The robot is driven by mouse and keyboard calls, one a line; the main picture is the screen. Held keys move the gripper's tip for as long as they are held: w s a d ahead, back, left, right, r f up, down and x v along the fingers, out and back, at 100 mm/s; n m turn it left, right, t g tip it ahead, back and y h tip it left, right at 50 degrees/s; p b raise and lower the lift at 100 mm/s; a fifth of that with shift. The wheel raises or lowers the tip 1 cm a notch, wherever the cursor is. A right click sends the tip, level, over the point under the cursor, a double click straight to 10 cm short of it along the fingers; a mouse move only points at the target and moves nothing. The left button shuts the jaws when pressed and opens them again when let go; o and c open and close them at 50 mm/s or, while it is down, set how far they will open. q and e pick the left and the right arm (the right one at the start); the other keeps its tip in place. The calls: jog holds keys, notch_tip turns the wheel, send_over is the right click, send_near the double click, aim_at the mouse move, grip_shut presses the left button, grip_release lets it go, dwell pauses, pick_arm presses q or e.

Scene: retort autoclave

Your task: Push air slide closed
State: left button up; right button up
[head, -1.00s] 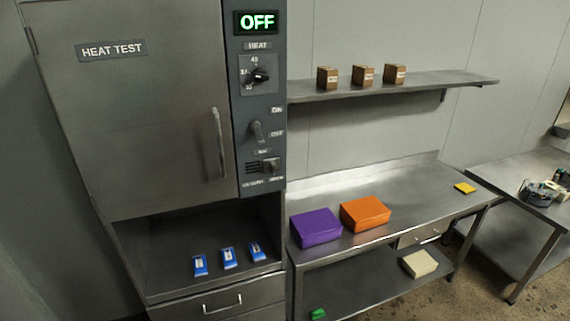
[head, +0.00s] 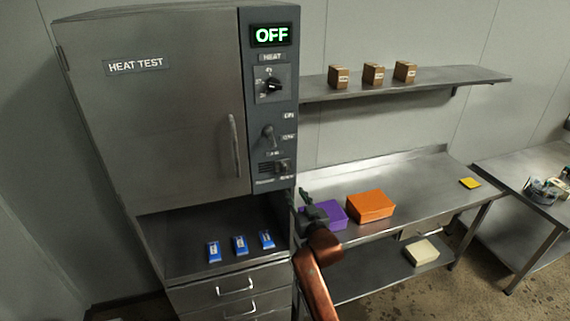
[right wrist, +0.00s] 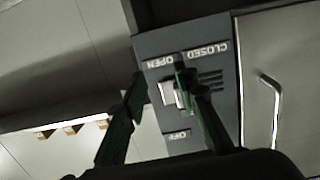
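The air slide (head: 283,165) is a small knob beside a slotted vent low on the autoclave's dark control panel. It sits at the right end of its track, by the OPEN label. In the right wrist view the panel is upside down and the pale slide knob (right wrist: 168,94) shows between and partly behind my fingers. My right gripper (head: 303,197) is below the slide, in front of the panel's lower edge. In the right wrist view the right gripper (right wrist: 161,74) has its green fingers apart, with nothing held. I cannot tell contact with the knob. My left gripper is out of view.
The autoclave door (head: 160,110) is shut; its handle (head: 235,146) stands left of the panel. A switch (head: 268,135) and dial (head: 271,86) sit above the slide. Purple (head: 336,213) and orange (head: 371,206) boxes lie on the steel table. Blue packs (head: 240,245) lie in the bay.

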jog(key=t, duration=0.1)
send_near(285, 167)
jog(key=w, duration=0.2)
jog(key=shift+y, duration=0.3)
jog(key=p+x, duration=0.2)
jog(key=x, duration=0.5)
jog(key=shift+s+a, duration=0.15)
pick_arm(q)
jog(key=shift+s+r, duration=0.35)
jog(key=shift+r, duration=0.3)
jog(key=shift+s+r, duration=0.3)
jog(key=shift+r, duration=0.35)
pick_arm(e)
jog(key=shift+w+a, duration=0.1)
jog(key=shift+w, duration=0.35)
jog(key=shift+c, duration=0.7)
grip_shut()
jog(key=shift+f, duration=0.1)
